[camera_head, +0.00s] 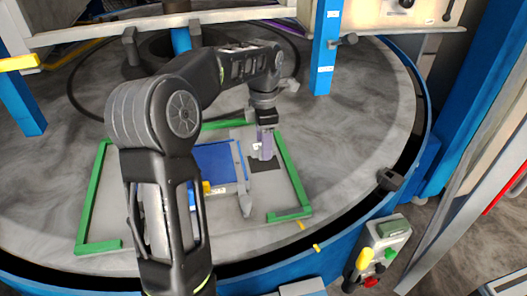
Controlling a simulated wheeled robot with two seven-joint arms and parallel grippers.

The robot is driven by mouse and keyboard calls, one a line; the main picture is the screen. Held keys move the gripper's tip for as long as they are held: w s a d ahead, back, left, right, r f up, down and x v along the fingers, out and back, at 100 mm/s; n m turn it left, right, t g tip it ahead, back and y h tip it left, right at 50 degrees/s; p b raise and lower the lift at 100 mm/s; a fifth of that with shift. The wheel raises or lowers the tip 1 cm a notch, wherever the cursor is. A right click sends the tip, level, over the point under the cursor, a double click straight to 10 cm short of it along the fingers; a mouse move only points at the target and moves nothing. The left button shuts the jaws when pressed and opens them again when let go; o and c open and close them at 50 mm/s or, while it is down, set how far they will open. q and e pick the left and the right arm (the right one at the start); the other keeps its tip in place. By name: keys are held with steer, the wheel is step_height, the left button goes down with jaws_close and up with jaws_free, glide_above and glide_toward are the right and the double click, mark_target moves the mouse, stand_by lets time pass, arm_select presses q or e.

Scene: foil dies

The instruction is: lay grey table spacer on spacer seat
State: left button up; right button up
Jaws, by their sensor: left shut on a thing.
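My left arm reaches over the round table, and its left gripper (265,146) points down inside the green frame. The gripper is shut on a small greyish piece, which appears to be the grey table spacer (266,150); the fingers hide much of it. A dark square patch (268,172), possibly the spacer seat, lies directly below the gripper at the frame's right side. I cannot tell whether the piece touches the patch. My right gripper is not in view.
A green frame (290,178) surrounds a blue plate (215,163) and a grey bracket-like part (242,180), left of the gripper. A blue post (325,50) stands behind to the right. A control box (384,240) is at lower right.

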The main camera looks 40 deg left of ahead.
arm_select(q)
step_height(320, 180, down, 3)
steer(key=shift+p, duration=0.35)
steer(key=shift+f, duration=0.35)
steer(key=shift+f, duration=0.15)
steer(key=o, duration=1.4)
